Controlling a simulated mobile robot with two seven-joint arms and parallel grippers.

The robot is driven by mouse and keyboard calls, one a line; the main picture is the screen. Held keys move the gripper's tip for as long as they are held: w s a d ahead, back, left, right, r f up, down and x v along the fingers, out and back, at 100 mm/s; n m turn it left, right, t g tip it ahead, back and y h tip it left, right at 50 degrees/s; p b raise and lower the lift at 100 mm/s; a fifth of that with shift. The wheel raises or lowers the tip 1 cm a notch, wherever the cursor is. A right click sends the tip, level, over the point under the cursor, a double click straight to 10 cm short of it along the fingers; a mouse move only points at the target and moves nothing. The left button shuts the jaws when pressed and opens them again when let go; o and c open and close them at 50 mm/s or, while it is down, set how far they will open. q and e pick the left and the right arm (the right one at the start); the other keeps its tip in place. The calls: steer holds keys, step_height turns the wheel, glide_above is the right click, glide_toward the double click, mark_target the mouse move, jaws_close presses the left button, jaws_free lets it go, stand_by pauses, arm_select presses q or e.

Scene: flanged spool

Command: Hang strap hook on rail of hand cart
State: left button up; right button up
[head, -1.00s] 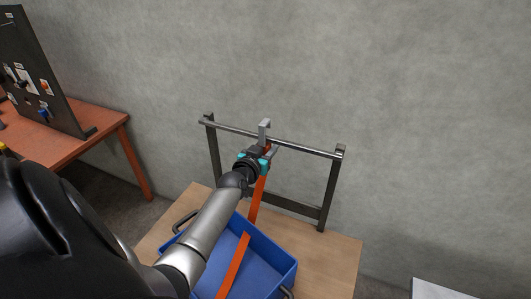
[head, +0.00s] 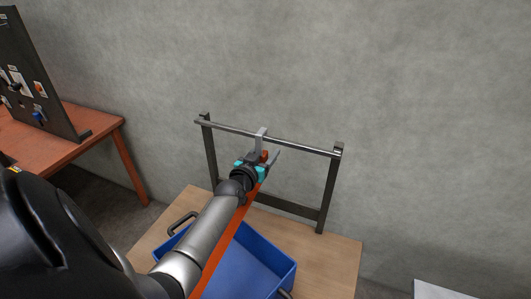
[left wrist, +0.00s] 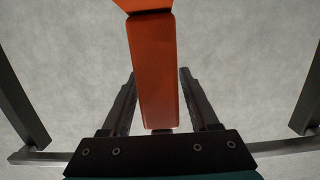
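The grey strap hook (head: 262,134) is at the dark metal rail (head: 305,148) of the hand cart, its upper part crossing the bar; it appears to sit over it. The orange strap (head: 222,243) runs from the hook down past my left arm towards the blue crate; it also shows in the left wrist view (left wrist: 154,70). My left gripper (head: 267,156) is just below and in front of the rail. Its fingers stand apart on both sides of the strap end, with gaps visible in the left wrist view. The hook is hidden there. My right gripper is out of view.
The blue crate (head: 262,262) stands on the cart's wooden deck (head: 335,258), below my left arm. A reddish table (head: 95,125) with a dark upright panel (head: 38,75) is at the left. A grey wall is behind the rail. A pale surface (head: 445,290) is at lower right.

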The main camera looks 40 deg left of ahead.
arm_select(q)
steer(key=shift+o, duration=0.9)
steer(key=shift+s, duration=0.1)
steer(key=p+v, duration=0.2)
steer(key=v, duration=1.3)
steer(key=shift+r, duration=0.1)
